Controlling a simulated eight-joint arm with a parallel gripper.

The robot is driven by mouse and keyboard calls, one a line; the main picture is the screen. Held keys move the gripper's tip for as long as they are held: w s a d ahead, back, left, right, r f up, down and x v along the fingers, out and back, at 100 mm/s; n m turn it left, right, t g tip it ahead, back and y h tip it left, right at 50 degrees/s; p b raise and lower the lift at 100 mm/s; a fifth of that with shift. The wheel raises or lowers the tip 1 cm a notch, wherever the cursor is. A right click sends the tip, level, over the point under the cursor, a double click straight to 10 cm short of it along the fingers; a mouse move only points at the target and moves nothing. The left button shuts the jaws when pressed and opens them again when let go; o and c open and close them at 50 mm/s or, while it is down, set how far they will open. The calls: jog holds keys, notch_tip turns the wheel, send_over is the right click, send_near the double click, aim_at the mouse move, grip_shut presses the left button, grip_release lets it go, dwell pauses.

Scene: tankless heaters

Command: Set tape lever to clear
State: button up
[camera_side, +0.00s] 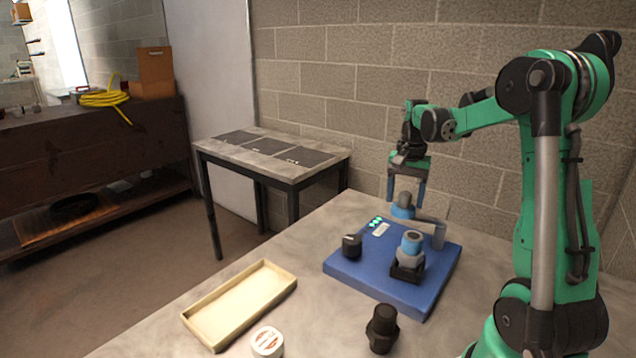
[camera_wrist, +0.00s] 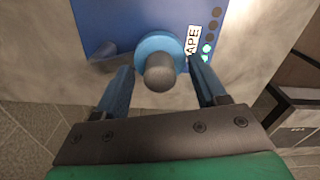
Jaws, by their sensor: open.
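A blue panel (camera_side: 345,273) lies on the table; part of it shows in the wrist view (camera_wrist: 112,22). Near its back edge is a lever with a grey rounded knob and a blue collar (camera_side: 403,210), joined to a grey arm. In the wrist view the knob (camera_wrist: 160,72) sits between my fingers, with a gap on each side. A white label (camera_wrist: 192,42) reading "APE", its start hidden, lies beside the collar. My gripper (camera_side: 406,194) is open, pointing down over the lever; its blue fingers also show in the wrist view (camera_wrist: 160,85).
The panel also holds a black knob (camera_side: 351,246), a blue-topped fitting (camera_side: 411,243) on a black base, and a row of lights (camera_wrist: 209,38), some lit green. A shallow tray (camera_side: 240,303), a round tin (camera_side: 267,341) and a black fitting (camera_side: 382,329) stand in front.

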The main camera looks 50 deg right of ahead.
aim_at(405, 192)
jog(key=shift+r, duration=2.85)
jog(key=a+f+n+t, duration=0.1)
jog(key=a+n+t, duration=0.2)
jog(key=a+n, duration=0.4)
jog(key=w+a+f+n+t, duration=0.1)
jog(key=a+n+t, duration=0.3)
jog(key=a, duration=1.4)
jog(key=f+n, duration=0.1)
jog(key=n, duration=0.3)
jog(key=shift+a+f, duration=0.2)
jog(key=shift+a, duration=0.2)
